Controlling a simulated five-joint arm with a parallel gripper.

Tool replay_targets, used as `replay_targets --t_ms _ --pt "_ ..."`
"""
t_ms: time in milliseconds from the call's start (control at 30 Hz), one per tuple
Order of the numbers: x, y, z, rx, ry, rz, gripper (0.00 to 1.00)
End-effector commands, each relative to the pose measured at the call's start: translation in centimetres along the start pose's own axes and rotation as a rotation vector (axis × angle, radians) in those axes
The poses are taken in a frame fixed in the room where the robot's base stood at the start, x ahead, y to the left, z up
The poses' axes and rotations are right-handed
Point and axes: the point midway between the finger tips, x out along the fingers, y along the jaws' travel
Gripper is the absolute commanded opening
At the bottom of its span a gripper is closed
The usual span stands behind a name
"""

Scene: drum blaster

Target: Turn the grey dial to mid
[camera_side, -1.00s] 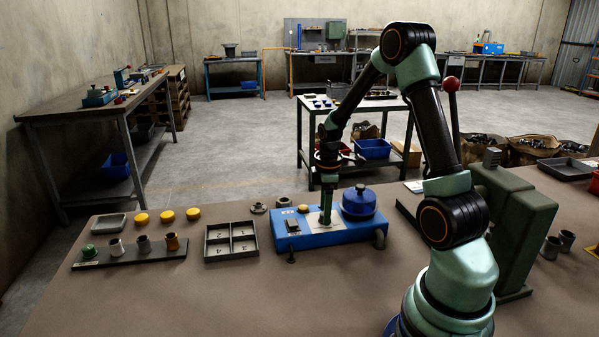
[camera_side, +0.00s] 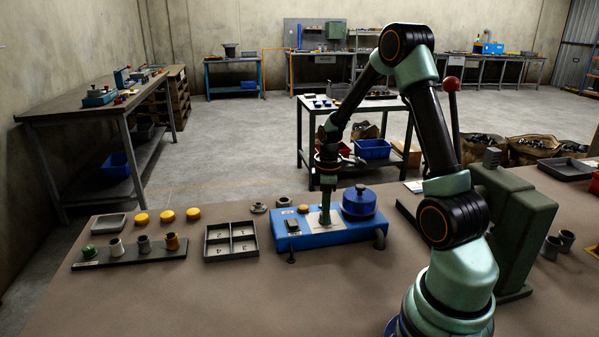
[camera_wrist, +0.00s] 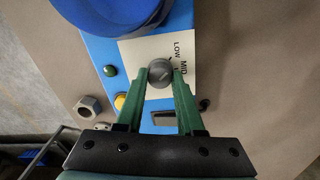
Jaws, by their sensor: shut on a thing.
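The grey dial (camera_wrist: 160,71) sits on a white label plate (camera_wrist: 148,48) on the blue machine (camera_side: 349,237). My gripper (camera_wrist: 160,76) points down over the plate, its green fingers shut on the dial, one on each side. In the side view my gripper (camera_side: 325,217) covers the dial. The words LOW and MID show on the plate beyond the dial; a further mark near the right finger is partly hidden. A short line shows on the dial's top, but I cannot tell exactly which mark it points to.
A round blue lid or drum (camera_side: 359,202) stands close to the right of my gripper. A yellow button (camera_wrist: 120,101) and a green button (camera_wrist: 110,71) are near the dial. A divided grey tray (camera_side: 231,241) lies left of the machine. The front of the bench is clear.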

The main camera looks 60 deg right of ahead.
Motion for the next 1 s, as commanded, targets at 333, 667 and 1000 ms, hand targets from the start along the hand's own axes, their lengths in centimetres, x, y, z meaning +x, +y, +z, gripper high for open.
replay_targets --t_ms 333,667,1000 --pt "-0.05 -0.05 -0.06 0.267 -0.004 -0.006 0.0" --pt "-0.03 -0.07 -0.11 0.523 -0.009 -0.011 0.0" --pt "-0.03 -0.11 -0.16 0.669 -0.013 -0.014 0.0"
